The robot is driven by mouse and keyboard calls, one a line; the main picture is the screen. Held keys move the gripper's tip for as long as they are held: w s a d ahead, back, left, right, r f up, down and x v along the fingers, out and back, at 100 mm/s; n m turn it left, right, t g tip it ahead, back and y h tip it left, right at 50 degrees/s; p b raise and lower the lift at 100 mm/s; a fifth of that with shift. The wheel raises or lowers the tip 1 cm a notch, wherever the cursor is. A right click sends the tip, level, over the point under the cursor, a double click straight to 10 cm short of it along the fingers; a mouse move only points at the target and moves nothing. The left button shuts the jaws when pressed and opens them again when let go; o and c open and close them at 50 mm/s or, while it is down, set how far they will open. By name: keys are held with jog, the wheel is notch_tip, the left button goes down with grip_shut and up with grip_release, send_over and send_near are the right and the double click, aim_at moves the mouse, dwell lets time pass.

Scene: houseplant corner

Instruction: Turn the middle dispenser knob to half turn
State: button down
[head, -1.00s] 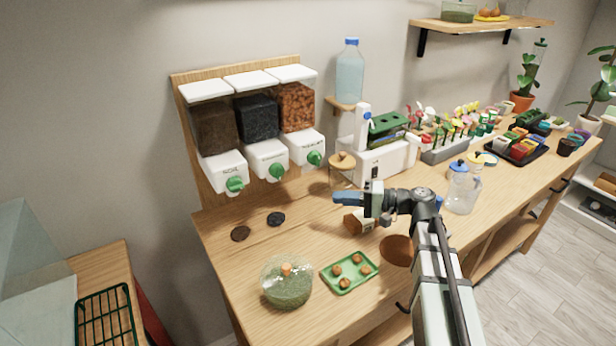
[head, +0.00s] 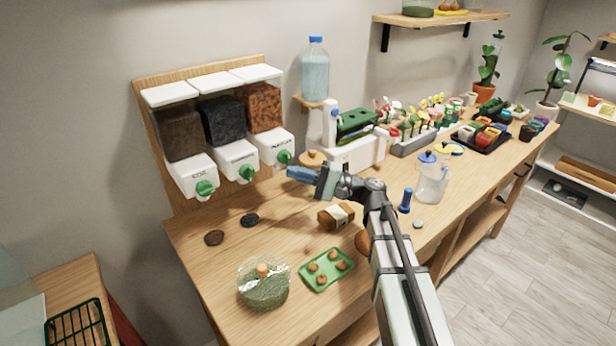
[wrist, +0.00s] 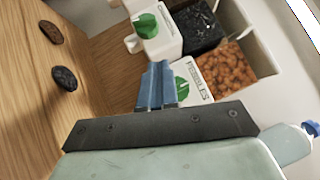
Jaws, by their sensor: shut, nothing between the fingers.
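Three dispensers hang on a wooden board, each with a green knob on a white front. The middle dispenser (head: 238,160) holds dark material, and its knob (head: 246,173) also shows near the top of the wrist view (wrist: 147,26). My gripper (head: 291,173) has blue fingers that are closed together and empty. In the head view it is just right of and slightly below the right dispenser's knob (head: 284,157). In the wrist view the fingertips (wrist: 155,66) point toward the dispensers, apart from the middle knob. They partly hide the right dispenser's knob (wrist: 182,90).
The left dispenser's knob (head: 205,189) is further left. Two dark discs (head: 214,238) lie on the bench below. A glass terrarium (head: 264,285), green tray (head: 327,269) and brown box (head: 337,216) stand nearer the front.

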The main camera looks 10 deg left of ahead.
aim_at(252, 167)
jog(key=shift+s+a+r, duration=0.35)
jog(key=shift+s+a, duration=0.1)
jog(key=shift+a, duration=0.75)
jog(key=shift+s+a+r, duration=0.35)
jog(key=shift+s+a, duration=0.05)
jog(key=shift+a, duration=0.85)
jog(key=shift+s+a+r, duration=0.35)
jog(key=shift+s+a, duration=0.1)
jog(key=shift+a, duration=0.75)
jog(key=shift+s+a+r, duration=0.15)
jog(key=shift+s, duration=0.05)
jog(key=shift+s+a+r+n+h, duration=0.3)
jog(key=shift+r+n+h, duration=0.1)
jog(key=shift+n, duration=0.1)
